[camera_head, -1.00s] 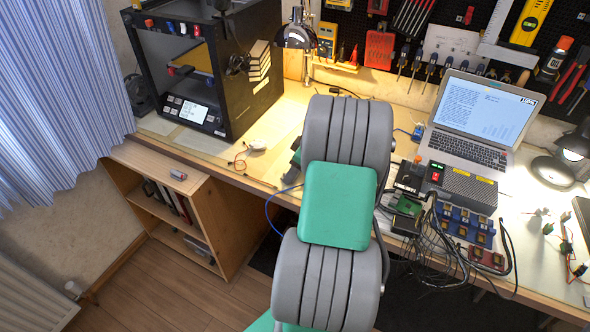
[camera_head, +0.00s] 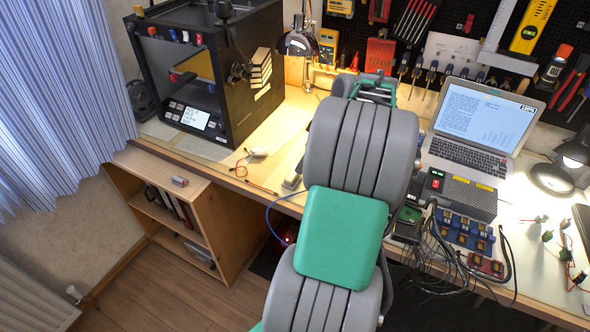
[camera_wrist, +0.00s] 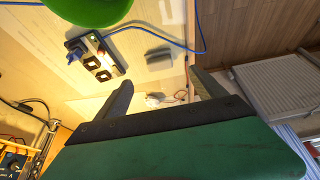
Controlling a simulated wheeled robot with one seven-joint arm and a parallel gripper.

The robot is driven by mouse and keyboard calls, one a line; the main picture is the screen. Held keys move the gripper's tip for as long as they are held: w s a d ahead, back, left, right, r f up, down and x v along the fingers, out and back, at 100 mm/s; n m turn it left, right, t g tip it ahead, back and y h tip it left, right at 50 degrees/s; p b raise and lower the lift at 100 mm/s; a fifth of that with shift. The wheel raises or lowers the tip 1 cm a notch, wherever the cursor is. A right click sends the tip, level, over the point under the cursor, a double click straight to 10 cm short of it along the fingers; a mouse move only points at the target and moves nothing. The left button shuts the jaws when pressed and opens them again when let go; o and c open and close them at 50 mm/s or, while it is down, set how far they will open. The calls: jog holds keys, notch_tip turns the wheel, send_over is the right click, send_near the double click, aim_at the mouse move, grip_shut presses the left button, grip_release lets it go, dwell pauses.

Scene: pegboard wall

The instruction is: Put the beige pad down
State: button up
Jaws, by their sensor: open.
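A small pad (camera_wrist: 158,57), grey on top with a paler side, lies on the light wooden bench in the wrist view, near the bench's edge. A pale beige block that looks like the same pad (camera_head: 292,181) shows in the head view at the bench's front edge, just left of my arm. My gripper (camera_wrist: 163,88) is open, with its two dark fingers apart and nothing visible between them. The pad is apart from the fingers in the wrist view. In the head view my arm hides the fingertips.
A power strip (camera_wrist: 98,57) and a blue cable (camera_wrist: 150,36) lie near the pad. The black 3D printer (camera_head: 205,75) stands at left. The lamp (camera_head: 297,42) is behind. The laptop (camera_head: 480,118) and wired electronics (camera_head: 465,232) are at right.

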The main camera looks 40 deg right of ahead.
jog(key=w+a+r+m+g, duration=0.1)
jog(key=a, duration=0.9)
jog(key=w+a+r+m, duration=0.1)
jog(key=w+a+r, duration=0.1)
jog(key=a, duration=0.8)
jog(key=s+a+f+m+h, duration=0.1)
jog(key=s+a+f, duration=0.1)
jog(key=s+a, duration=0.7)
jog(key=a, duration=0.4)
jog(key=shift+m+g, duration=0.3)
jog(key=shift+m, duration=0.1)
